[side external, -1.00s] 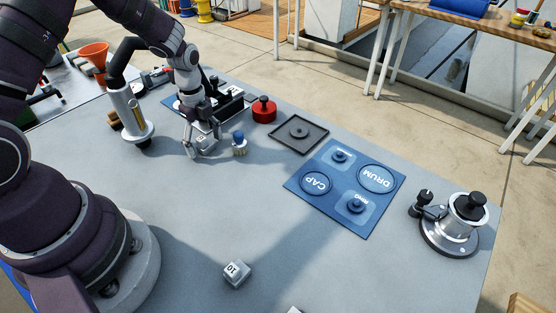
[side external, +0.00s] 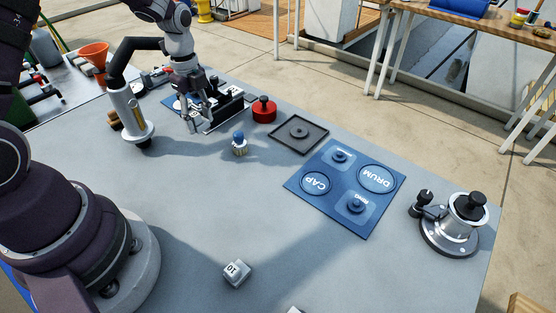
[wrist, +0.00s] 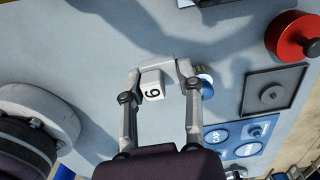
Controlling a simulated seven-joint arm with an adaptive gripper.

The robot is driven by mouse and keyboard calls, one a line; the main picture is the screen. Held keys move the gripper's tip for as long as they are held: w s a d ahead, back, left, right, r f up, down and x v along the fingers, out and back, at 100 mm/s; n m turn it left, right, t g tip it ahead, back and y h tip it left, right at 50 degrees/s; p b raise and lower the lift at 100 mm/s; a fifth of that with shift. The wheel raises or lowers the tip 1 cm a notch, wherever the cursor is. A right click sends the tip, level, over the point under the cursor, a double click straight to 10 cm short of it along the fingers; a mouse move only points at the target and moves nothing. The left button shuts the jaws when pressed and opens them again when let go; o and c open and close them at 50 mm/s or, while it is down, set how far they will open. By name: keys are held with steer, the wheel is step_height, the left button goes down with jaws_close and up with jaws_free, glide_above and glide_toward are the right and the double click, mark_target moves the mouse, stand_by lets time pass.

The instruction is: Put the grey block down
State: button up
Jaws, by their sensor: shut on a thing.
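The grey block (wrist: 153,86) is a small pale cube with a dark digit on its face. In the wrist view it sits between the fingers of my gripper (wrist: 164,76), close against the left one. My gripper is shut on it. In the side view my gripper (side external: 200,118) hangs over the far left part of the grey table (side external: 190,215), in front of a black holder (side external: 228,106). There the block is hard to make out among the fingers.
Beyond are a red knobbed pot (side external: 264,109), a black tray (side external: 299,135) and a blue mat (side external: 340,222). Another numbered block (side external: 236,272) lies near the front. The middle table is clear.

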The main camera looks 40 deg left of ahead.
steer(key=shift+n, duration=0.6)
steer(key=r, duration=0.4)
steer(key=shift+w+d+r, duration=0.15)
steer(key=shift+d+r, duration=0.1)
steer(key=shift+d, duration=0.05)
steer(key=w+d+r+n, duration=0.1)
steer(key=d+r+n, duration=0.55)
steer(key=n, duration=0.95)
glide_above(224, 179)
step_height(224, 179, down, 10)
steer(key=shift+r, duration=0.1)
step_height(224, 179, down, 7)
steer(key=shift+r, duration=0.1)
steer(key=o, duration=1)
steer(key=shift+o, duration=0.2)
